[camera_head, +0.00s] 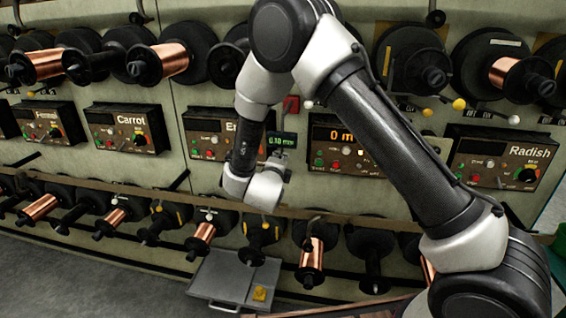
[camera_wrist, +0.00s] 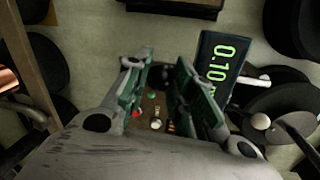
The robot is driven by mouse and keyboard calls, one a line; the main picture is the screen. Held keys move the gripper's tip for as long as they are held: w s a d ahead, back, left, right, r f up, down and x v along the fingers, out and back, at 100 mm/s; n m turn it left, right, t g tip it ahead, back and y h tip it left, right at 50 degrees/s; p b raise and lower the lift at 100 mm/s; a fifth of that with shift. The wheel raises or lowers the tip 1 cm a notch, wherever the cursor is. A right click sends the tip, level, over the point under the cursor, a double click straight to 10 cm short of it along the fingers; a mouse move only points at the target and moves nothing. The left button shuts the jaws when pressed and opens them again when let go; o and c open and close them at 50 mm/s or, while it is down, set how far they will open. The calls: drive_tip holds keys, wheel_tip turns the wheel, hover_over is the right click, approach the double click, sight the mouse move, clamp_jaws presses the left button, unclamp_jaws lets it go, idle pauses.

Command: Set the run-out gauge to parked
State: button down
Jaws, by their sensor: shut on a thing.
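The run-out gauge shows as a small dark box with a green readout (camera_head: 283,140) in the head view. In the wrist view its display (camera_wrist: 221,62) reads 0.10, with the end of the text cut off by my right finger. My gripper (camera_head: 277,163) is right below and against it, pointing at the panel wall. In the wrist view, my gripper (camera_wrist: 163,85) has green-padded fingers, a gap apart, and is shut on the gauge. The display sits beside the right finger. The gripped part itself is hard to make out.
Control boxes line the wall: Carrot (camera_head: 126,127), Radish (camera_head: 496,160), one reading 0 m (camera_head: 340,134) and one partly hidden by my arm. Spools crowd rows above and below. A rail (camera_head: 330,214) runs under the boxes. A grey tray (camera_head: 208,281) stands low in front.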

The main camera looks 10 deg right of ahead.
drive_tip(key=shift+a, duration=0.2)
drive_tip(key=c, duration=1.5)
unclamp_jaws()
drive_tip(key=shift+a, duration=0.1)
drive_tip(key=shift+o, duration=0.2)
drive_tip(key=v, duration=1.2)
drive_tip(key=shift+f, duration=0.1)
